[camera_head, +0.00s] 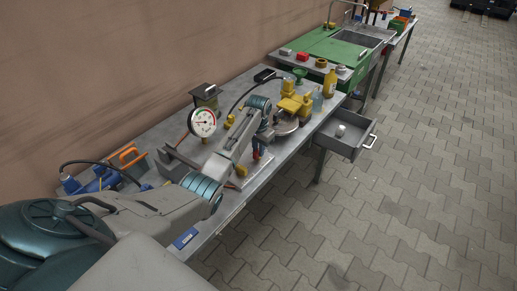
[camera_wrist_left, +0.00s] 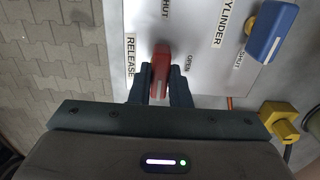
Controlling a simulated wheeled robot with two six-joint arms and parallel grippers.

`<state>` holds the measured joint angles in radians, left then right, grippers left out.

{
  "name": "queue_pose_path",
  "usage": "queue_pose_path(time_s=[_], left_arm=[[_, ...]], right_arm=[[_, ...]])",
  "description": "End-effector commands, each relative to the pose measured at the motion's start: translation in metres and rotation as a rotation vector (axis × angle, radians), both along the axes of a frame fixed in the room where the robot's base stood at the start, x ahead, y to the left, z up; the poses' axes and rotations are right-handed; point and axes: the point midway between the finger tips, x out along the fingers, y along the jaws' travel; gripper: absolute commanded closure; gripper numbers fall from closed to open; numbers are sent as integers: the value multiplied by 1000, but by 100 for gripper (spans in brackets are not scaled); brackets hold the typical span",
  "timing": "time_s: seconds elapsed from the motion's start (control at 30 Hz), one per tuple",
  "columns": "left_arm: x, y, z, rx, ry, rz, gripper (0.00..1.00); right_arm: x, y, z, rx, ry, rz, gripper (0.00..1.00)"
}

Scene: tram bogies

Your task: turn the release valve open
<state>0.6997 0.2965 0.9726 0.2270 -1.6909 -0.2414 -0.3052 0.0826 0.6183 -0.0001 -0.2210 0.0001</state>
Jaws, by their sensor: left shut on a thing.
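The release valve's red handle (camera_wrist_left: 160,66) stands on a light panel (camera_wrist_left: 205,75) in the left wrist view, beside the printed words RELEASE and OPEN, with SHUT printed further up. My left gripper (camera_wrist_left: 158,88) is shut on the red handle, one dark finger on each side of it. In the head view my left gripper (camera_head: 262,150) is over the panel near the bench's front edge, with red and blue showing beside it. The handle's exact turn angle is hard to tell. My right gripper is not in view.
A blue handle (camera_wrist_left: 270,30) marked CYLINDER is close by on the same panel, and a yellow fitting (camera_wrist_left: 280,118) is at the right. A pressure gauge (camera_head: 202,122) stands behind my arm. An open drawer (camera_head: 345,135) juts out from the bench at the right.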

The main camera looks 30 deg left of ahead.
Motion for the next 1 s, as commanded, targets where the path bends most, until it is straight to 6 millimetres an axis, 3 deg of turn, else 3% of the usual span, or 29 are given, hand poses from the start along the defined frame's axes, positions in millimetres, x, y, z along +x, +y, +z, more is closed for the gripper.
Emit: queue_pose_path(time_s=[0.37,1.0], left_arm=[[0,0,5,0,1,143,100],[1,0,5,0,1,733,100]], right_arm=[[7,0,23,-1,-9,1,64],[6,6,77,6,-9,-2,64]])
